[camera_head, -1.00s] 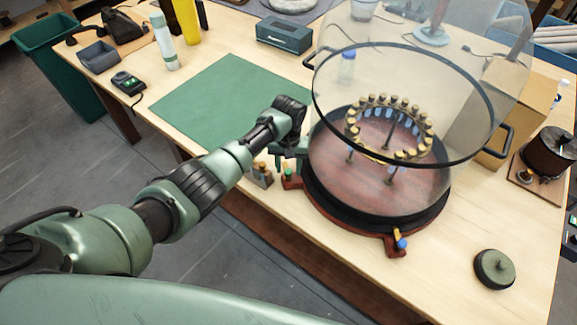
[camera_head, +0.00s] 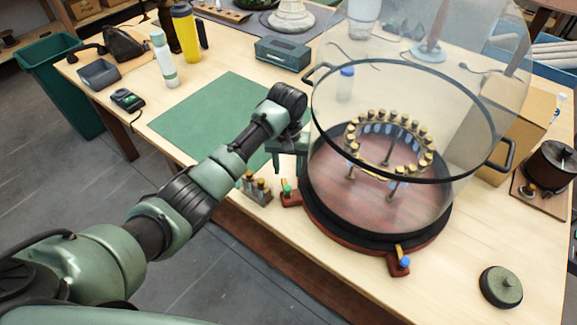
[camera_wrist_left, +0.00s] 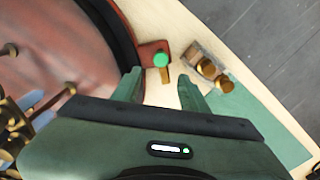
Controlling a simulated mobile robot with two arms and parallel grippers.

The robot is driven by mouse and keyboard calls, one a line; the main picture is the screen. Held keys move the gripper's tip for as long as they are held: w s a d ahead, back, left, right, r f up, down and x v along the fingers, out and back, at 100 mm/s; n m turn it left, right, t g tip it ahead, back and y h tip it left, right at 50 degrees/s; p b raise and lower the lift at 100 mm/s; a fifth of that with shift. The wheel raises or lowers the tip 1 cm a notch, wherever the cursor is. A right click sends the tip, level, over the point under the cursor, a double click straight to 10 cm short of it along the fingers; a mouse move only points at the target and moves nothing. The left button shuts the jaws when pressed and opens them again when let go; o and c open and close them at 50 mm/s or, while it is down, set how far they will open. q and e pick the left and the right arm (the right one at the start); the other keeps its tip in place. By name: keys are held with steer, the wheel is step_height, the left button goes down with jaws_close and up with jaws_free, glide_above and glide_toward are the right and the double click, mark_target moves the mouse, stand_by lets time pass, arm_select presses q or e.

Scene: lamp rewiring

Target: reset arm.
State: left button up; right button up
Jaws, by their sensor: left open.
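My left gripper (camera_head: 288,160) is above the table's front edge, just left of a round dark-red base with a black rim (camera_head: 375,235). In the left wrist view its two fingers (camera_wrist_left: 158,90) are apart with nothing between them. A tab with a green button (camera_wrist_left: 160,60) sticks out of the base near the fingertips, apart from them. It also shows in the head view (camera_head: 290,196). A small block with brass-topped pegs (camera_head: 256,188) stands beside it. A ring of brass-capped pieces (camera_head: 422,142) stands on the base under a clear cover (camera_head: 420,75). My right gripper is not in view.
A green mat (camera_head: 205,120) lies left of the base, mostly bare. A blue-button tab (camera_head: 402,262) is at the base's front. A round dark lid (camera_head: 500,286) lies at the right. A teal box (camera_head: 283,55) and bottles (camera_head: 163,60) stand at the back.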

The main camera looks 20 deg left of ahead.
arm_select(q)
steer(key=s+d+f+m+t+h, duration=0.15)
steer(key=s+f, duration=0.25)
steer(key=s, duration=0.4)
steer(key=s+d+f+m, duration=0.15)
steer(key=s+f, duration=0.25)
steer(key=s, duration=0.5)
steer(key=s+a+r+t+y, duration=0.1)
steer(key=s+a+r, duration=0.2)
steer(key=s, duration=0.5)
steer(key=s+a+r+t, duration=0.1)
steer(key=s+a+r, duration=0.2)
steer(key=s, duration=0.5)
step_height(320, 180, down, 36)
steer(key=s+r+g+b, duration=0.1)
steer(key=s+g+b, duration=0.15)
steer(key=b, duration=0.55)
steer(key=s+a+f+b, duration=0.1)
steer(key=s+f+b, duration=0.1)
steer(key=s+f, duration=0.6)
steer(key=s+a+f+m+b, duration=0.1)
steer(key=s+a+f+b, duration=0.1)
steer(key=s+f, duration=0.6)
step_height(320, 180, down, 4)
steer(key=shift+a+r+b, duration=0.15)
steer(key=shift+r+b, duration=0.05)
steer(key=shift+b, duration=0.15)
steer(key=shift+y, duration=0.25)
